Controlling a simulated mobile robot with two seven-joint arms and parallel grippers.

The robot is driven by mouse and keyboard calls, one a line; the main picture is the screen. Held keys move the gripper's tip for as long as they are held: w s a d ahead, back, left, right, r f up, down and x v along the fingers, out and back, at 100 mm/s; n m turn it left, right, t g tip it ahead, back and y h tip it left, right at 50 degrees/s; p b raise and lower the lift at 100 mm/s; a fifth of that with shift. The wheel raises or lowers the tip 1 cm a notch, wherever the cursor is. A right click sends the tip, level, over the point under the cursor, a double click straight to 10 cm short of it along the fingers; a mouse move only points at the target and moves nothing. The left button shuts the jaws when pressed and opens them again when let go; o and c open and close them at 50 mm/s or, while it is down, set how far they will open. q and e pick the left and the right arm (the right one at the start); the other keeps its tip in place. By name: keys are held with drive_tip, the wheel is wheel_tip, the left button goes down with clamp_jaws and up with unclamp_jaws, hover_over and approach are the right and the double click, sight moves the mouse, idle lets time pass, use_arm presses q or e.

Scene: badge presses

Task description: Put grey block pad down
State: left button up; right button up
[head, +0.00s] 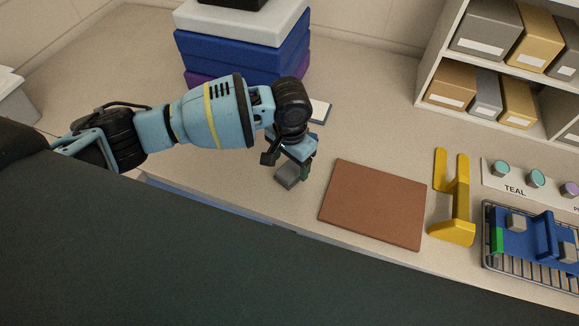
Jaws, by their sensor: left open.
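A small grey block (288,177) is at the near part of the worktop, left of the brown mat. My left gripper (290,161) points down right over it, with its jaws open. The wrist and fingers hide part of the block, and I cannot tell whether a finger touches it. The block appears to rest on the worktop. A small dark green piece (306,170) shows just right of the block, partly covered by the gripper. My right gripper is not in view.
The brown mat (373,204) lies flat to the right. Beyond it are a yellow stand (456,204), a panel with round knobs (514,190) and a wire rack (501,267) with a blue fixture (522,237). Stacked boxes (226,55) stand behind my left arm; shelves (432,72) stand back right.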

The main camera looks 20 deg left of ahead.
sight(290, 170)
use_arm(q)
wheel_tip(290, 170, up, 9)
drive_tip(key=shift+f+p, duration=0.15)
drive_tip(key=shift+p, duration=0.3)
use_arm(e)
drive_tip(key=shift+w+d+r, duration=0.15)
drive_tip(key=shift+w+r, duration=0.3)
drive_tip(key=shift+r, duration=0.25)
use_arm(q)
drive_tip(key=shift+f, duration=0.1)
